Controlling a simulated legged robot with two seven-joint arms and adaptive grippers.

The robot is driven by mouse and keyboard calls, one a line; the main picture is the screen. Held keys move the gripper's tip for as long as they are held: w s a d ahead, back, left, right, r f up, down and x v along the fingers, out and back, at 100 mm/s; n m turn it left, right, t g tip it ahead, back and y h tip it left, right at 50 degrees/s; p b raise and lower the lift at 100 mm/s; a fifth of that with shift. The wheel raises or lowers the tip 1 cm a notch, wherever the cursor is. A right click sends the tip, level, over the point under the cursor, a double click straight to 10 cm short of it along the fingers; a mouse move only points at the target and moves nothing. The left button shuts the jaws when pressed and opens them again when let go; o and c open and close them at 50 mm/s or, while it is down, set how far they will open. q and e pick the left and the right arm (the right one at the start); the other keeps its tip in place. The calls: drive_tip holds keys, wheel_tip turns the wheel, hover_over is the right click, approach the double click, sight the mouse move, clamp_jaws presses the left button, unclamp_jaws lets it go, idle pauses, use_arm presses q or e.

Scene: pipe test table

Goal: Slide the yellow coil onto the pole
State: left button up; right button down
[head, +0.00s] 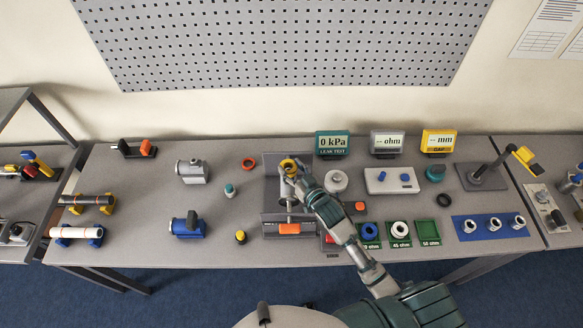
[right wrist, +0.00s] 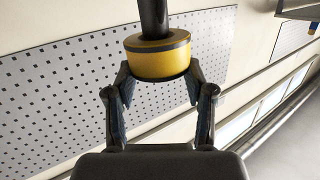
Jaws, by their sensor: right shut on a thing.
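The yellow coil (head: 288,162) is at the back of the grey test rig, at the tip of my right gripper (head: 290,172). In the right wrist view the coil (right wrist: 157,62) is a thick yellow ring with a dark grey top rim. It sits between the two fingers of my right gripper (right wrist: 158,88), which are shut on it. A dark round pole (right wrist: 153,16) runs from the top edge of that view down to the coil's top face. I cannot tell how far the pole reaches into the coil. My left gripper is not in view.
The grey rig (head: 271,172) stands mid-table, with an orange-handled part (head: 289,229) at its front. A white round part (head: 336,181) is close to the right of my gripper.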

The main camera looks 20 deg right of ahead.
drive_tip(key=shift+f, duration=0.25)
drive_tip(key=shift+c, duration=1.6)
unclamp_jaws()
drive_tip(key=shift+s, duration=0.15)
drive_tip(key=v, duration=1.1)
drive_tip(key=shift+s+d, duration=0.25)
drive_tip(key=shift+s, duration=0.1)
drive_tip(key=shift+r, duration=0.1)
